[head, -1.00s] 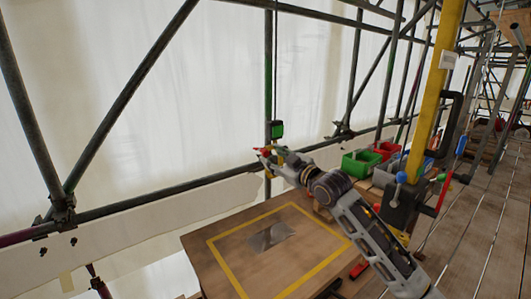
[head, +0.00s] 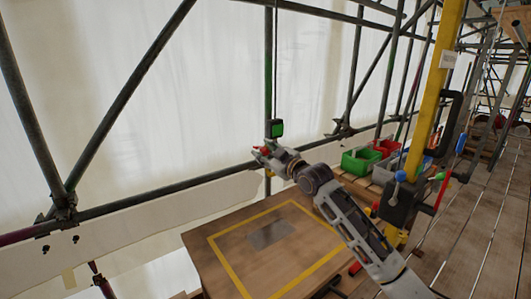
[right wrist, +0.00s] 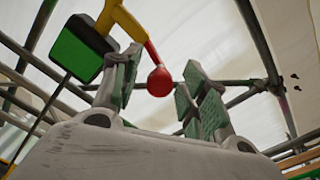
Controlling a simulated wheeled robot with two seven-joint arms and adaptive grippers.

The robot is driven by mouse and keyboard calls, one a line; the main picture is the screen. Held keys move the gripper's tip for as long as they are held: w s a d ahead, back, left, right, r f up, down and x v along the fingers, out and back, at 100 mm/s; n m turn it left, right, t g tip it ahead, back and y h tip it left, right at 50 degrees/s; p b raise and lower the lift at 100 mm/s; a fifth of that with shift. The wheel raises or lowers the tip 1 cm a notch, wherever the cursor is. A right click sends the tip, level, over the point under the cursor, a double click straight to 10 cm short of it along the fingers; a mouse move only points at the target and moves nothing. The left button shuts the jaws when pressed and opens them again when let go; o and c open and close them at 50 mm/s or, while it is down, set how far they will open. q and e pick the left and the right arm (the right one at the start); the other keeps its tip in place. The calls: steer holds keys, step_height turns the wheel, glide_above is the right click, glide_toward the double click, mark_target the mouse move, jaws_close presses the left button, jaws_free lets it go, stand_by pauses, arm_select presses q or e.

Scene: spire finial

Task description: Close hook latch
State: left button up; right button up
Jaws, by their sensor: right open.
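The latch shows in the right wrist view as a yellow arm (right wrist: 124,22) with a red rod that ends in a red ball (right wrist: 160,82). A green and black block (right wrist: 82,48) is beside the yellow arm; in the head view the green block (head: 277,129) is at the upright pole. My right gripper (right wrist: 161,70) is open, with the red ball showing between its two green-padded fingers. I cannot tell whether either pad touches the ball. In the head view the right gripper (head: 262,155) is just below the green block and partly hides the latch. My left gripper is not in view.
A wooden table (head: 205,240) with a yellow taped square and a grey plate (head: 270,235) is below my right arm. Green (head: 358,162) and red (head: 386,148) bins stand to the right. A yellow post (head: 437,85) stands near the arm. Scaffold tubes surround the latch.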

steer(key=shift+c, duration=0.3)
jaws_close()
steer(key=shift+f+n, duration=0.1)
steer(key=shift+n, duration=0.3)
steer(key=n, duration=0.1)
steer(key=f+n, duration=0.1)
steer(key=n, duration=0.1)
steer(key=shift+p, duration=0.3)
steer(key=shift+w+d+f+n+p, duration=0.5)
steer(key=shift+n+p, duration=0.5)
steer(key=shift+n, duration=1.85)
steer(key=shift+w+d+f+n+p, duration=0.25)
steer(key=shift+d+f+n+p, duration=0.5)
steer(key=shift+n, duration=2.15)
steer(key=shift+w+d+f+n+p, duration=0.4)
steer(key=shift+f+n+p, duration=0.65)
steer(key=shift+n, duration=1.8)
steer(key=shift+r, duration=0.25)
